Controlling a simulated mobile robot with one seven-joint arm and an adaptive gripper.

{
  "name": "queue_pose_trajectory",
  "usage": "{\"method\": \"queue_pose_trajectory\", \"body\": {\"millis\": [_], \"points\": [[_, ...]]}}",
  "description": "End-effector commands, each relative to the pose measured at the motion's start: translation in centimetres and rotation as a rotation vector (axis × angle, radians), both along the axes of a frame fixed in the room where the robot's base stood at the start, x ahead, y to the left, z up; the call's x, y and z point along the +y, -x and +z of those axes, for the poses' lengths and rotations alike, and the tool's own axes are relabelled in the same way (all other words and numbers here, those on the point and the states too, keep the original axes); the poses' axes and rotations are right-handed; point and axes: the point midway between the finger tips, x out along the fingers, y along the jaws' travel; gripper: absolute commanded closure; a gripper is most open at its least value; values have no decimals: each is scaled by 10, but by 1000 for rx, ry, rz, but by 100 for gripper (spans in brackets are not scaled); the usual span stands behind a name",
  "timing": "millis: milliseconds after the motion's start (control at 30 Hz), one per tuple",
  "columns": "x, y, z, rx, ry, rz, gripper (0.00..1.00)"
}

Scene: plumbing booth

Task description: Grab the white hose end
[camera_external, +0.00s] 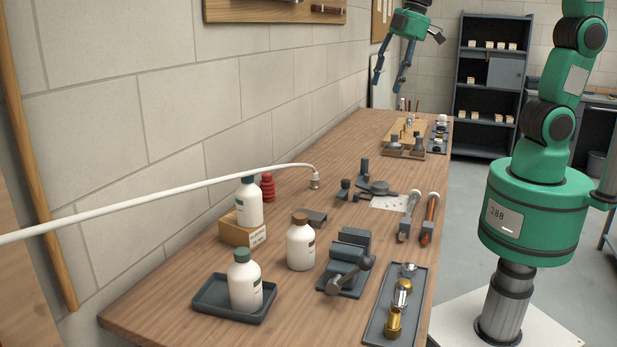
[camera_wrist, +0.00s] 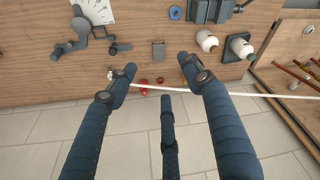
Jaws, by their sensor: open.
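The white hose (camera_external: 160,187) comes in from the left edge of the external view and arches over the table. Its end (camera_external: 315,180) is a small metallic fitting that points down near the wall side. In the wrist view the hose (camera_wrist: 270,95) crosses behind my fingers. Its end there lies near the left fingertip and is partly hidden. My gripper (camera_external: 391,79) is open and empty, high up and well apart from the hose end in the external view. Its spread dark blue fingers also show in the wrist view (camera_wrist: 158,68).
White bottles (camera_external: 300,246) stand near the front, one on a dark tray (camera_external: 206,308) and one on a wooden block (camera_external: 243,232). A red ribbed piece (camera_external: 267,187) is near the hose. A vise (camera_external: 346,264) and a fittings tray (camera_external: 376,333) are at right. The wall borders the table.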

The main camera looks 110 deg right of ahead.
Motion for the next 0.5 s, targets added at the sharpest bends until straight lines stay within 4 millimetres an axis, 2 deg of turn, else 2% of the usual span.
{"method": "queue_pose_trajectory", "body": {"millis": [33, 200, 500], "points": [[-14, -9, -6, 15, -2, -10, 49], [-60, -36, -27, 54, -7, -27, 49], [-148, -70, -78, 122, -23, -58, 49]]}}
